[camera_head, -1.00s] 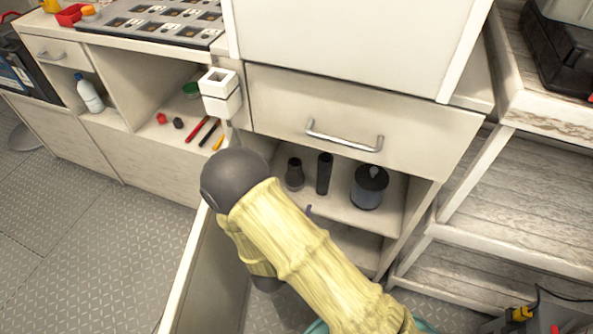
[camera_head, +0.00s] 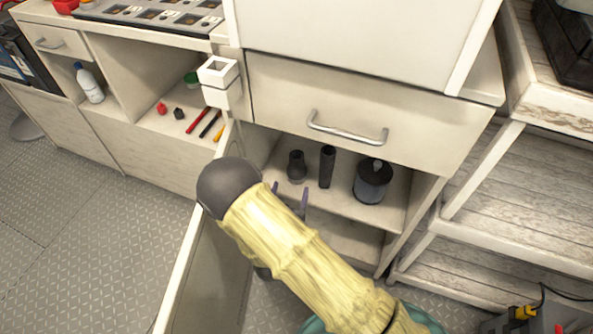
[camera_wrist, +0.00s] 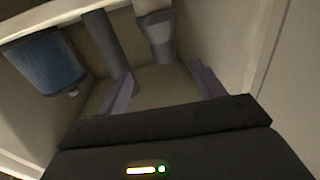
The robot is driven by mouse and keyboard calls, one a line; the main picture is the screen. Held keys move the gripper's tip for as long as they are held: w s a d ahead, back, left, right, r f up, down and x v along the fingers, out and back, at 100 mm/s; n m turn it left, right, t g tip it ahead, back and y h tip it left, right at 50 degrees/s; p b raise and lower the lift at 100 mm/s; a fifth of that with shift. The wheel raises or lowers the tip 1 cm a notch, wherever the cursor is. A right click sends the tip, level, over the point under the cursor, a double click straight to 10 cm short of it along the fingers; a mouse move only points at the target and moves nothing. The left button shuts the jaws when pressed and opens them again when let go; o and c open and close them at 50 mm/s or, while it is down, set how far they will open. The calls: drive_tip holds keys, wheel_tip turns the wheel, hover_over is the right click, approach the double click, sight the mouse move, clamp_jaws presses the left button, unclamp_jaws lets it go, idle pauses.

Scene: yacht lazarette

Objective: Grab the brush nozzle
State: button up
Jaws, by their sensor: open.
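A short dark nozzle with a wider base, which looks like the brush nozzle (camera_head: 297,166), stands upright on the upper shelf of the open cabinet. It also shows in the wrist view (camera_wrist: 158,36), at the top, beyond and roughly between my fingers. A taller thin dark tube (camera_head: 327,167) stands right beside it in the head view; in the wrist view the tube (camera_wrist: 106,45) is left of it, close to the left finger's line. My gripper (camera_head: 290,193) is open and empty in front of the nozzle, with both fingers (camera_wrist: 164,85) apart from it.
A dark canister with bluish sides (camera_head: 373,181) stands right of the tube. The shut drawer (camera_head: 345,110) overhangs the shelf. The open cabinet door (camera_head: 195,260) is left of my arm. Red, dark and yellow tools lie in the left compartment.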

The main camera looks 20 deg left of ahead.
sight(295, 168)
drive_tip(key=w, duration=0.4)
drive_tip(key=w+b, duration=0.1)
drive_tip(key=w, duration=0.2)
drive_tip(key=shift+a, duration=0.3)
drive_tip(key=shift+s, duration=0.1)
drive_tip(key=w, duration=0.1)
drive_tip(key=w+b, duration=0.1)
drive_tip(key=w, duration=0.1)
drive_tip(key=w+f+b, duration=0.1)
drive_tip(key=shift+w+a+f, duration=0.1)
drive_tip(key=shift+w+a, duration=0.25)
drive_tip(key=shift+a, duration=0.05)
drive_tip(key=shift+w+a, duration=0.1)
drive_tip(key=shift+w, duration=0.15)
drive_tip(key=c, duration=1.1)
drive_tip(key=shift+o, duration=0.2)
